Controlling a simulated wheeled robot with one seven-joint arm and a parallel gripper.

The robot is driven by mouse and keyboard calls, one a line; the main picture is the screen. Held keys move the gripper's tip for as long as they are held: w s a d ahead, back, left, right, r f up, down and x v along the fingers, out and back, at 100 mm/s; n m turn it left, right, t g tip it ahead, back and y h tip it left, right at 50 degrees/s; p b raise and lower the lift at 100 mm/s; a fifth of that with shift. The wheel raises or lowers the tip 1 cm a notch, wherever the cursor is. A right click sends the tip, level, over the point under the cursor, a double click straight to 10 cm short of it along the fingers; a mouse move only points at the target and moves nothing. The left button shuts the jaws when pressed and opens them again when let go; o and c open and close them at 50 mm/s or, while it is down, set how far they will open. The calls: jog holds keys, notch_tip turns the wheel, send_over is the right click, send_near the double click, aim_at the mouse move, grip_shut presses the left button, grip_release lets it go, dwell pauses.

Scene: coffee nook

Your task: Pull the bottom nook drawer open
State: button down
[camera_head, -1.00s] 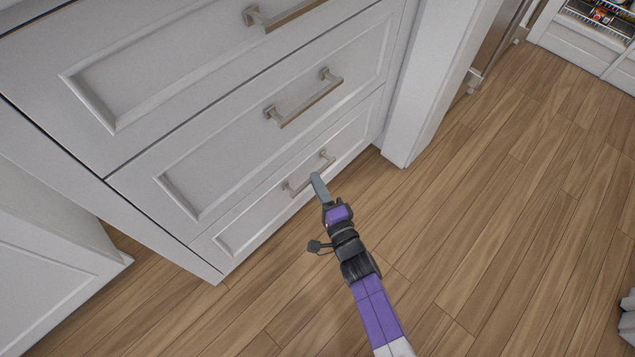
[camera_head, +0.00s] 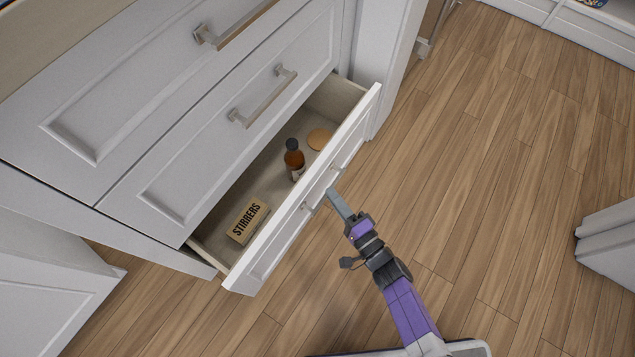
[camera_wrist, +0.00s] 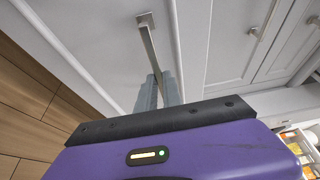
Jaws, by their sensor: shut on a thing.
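The bottom nook drawer (camera_head: 258,262) is a white drawer, pulled partway out of the cabinet. Its metal bar handle (camera_head: 315,194) is on the front face, partly hidden by my gripper. My gripper (camera_head: 334,196) is shut on the handle, near its middle. In the wrist view the grey fingers (camera_wrist: 158,92) are closed around the handle bar (camera_wrist: 150,50). Inside the drawer are a box marked STIRRERS (camera_head: 247,220), an amber bottle with a dark cap (camera_head: 295,160) and a round tan disc (camera_head: 319,139).
Two shut drawers with bar handles, the middle one (camera_head: 170,195) and the top one (camera_head: 110,115), are above. A white cabinet side (camera_head: 50,285) stands at the left. Wood floor (camera_head: 490,190) is clear to the right. A grey object (camera_head: 608,240) is at the right edge.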

jog(key=s+d, duration=1.4)
jog(key=d, duration=0.4)
jog(key=shift+s+d, duration=0.3)
jog(key=shift+s, duration=0.05)
jog(key=shift+f, duration=0.1)
jog(key=c, duration=1.5)
grip_release()
jog(key=shift+d, duration=0.1)
jog(key=v, duration=0.7)
jog(key=shift+s, duration=0.3)
jog(key=shift+d, duration=0.15)
